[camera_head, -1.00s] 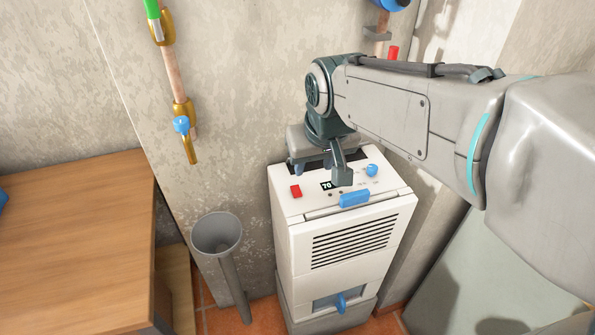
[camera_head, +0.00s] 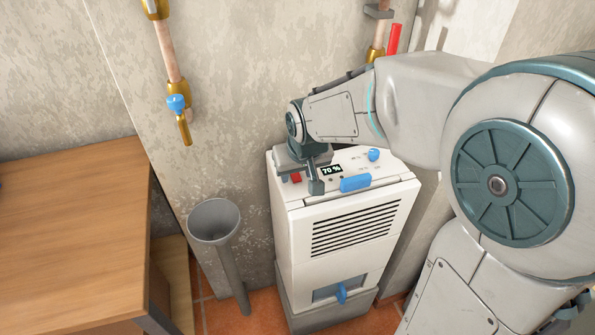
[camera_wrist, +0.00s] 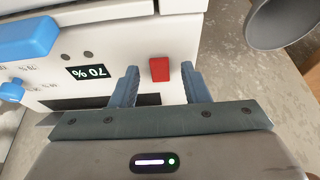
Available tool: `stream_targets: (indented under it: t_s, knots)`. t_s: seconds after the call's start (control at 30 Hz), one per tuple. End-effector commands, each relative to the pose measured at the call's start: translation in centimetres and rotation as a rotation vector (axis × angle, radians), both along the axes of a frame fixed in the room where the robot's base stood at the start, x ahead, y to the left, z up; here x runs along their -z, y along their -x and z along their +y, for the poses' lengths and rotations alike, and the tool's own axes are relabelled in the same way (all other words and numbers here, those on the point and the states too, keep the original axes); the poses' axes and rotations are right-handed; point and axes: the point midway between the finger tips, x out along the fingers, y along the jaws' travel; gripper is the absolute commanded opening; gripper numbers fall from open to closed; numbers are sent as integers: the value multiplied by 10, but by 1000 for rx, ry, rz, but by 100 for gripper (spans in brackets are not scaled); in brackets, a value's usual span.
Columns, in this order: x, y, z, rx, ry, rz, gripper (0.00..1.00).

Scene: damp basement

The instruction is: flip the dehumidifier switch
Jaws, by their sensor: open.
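The white dehumidifier (camera_head: 350,236) stands against the wall, with a "70 %" display on its top panel. Its red switch (camera_head: 296,178) is at the panel's left and partly hidden by my gripper in the head view. In the wrist view the red switch (camera_wrist: 159,69) shows between the two fingers, nearer the right one. My gripper (camera_head: 300,182) is open over the left part of the panel. Its fingers (camera_wrist: 158,85) sit on either side of the switch, with nothing held. Whether they touch the panel cannot be told.
A blue handle (camera_head: 356,183) and blue knob (camera_head: 374,154) are right of the switch. A grey funnel pipe (camera_head: 216,222) stands left of the dehumidifier, beside a wooden table (camera_head: 75,235). A pipe with a blue-handled tap (camera_head: 177,103) runs down the wall.

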Motion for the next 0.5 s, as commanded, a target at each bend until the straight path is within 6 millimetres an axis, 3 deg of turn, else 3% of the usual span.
stream_targets:
  t_s: [0.33,0.47,0.5]
  knots:
    - [3,-1,0,0,0,-1,39]
    - [3,-1,0,0,0,-1,3]
    - [3,-1,0,0,0,-1,0]
